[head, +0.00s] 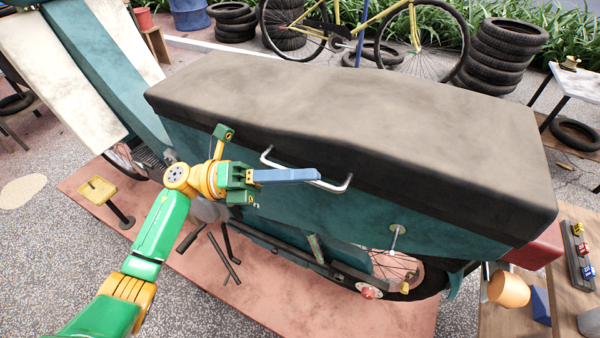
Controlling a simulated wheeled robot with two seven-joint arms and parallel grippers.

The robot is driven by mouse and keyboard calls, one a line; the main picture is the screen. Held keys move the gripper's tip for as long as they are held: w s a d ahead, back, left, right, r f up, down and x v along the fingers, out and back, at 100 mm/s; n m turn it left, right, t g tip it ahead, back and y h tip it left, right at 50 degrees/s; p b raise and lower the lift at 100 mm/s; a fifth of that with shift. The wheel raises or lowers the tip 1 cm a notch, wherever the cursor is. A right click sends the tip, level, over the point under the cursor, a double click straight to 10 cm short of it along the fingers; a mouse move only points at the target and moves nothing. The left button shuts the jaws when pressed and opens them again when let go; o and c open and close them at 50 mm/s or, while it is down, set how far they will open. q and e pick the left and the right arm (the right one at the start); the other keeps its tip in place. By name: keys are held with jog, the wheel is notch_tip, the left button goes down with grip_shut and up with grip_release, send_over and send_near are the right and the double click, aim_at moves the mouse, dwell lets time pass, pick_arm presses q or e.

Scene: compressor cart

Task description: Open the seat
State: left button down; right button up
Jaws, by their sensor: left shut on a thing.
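The seat (350,100) is long, with a worn grey-brown top and dark sides. It lies down flat over the teal body (350,230) of a scooter, and no gap shows under it. A silver bar handle (335,188) sticks out from the near side of the seat. My left gripper (315,175) reaches in from the left, and its blue-grey fingers are shut on the handle, covering the bar's middle. My right gripper is not in view.
The scooter stands on a reddish platform (180,265). A small yellow-topped pedal stand (98,190) is at left. Tyre stacks (505,55) and a yellow bicycle (390,25) stand behind. Space above the seat is clear.

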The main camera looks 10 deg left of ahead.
pick_arm(q)
jog(key=shift+r, duration=0.15)
jog(key=w+d+r+p, duration=0.1)
jog(key=w+r+p, duration=0.2)
jog(key=r, duration=0.5)
jog(key=w+d+r+n+p, duration=0.1)
jog(key=w+r+p, duration=0.2)
jog(key=r, duration=0.5)
jog(key=shift+w+r+n, duration=0.25)
jog(key=shift+r+n, duration=0.05)
jog(key=shift+d, duration=0.1)
jog(key=c, duration=0.9)
grip_release()
jog(key=shift+s, duration=0.15)
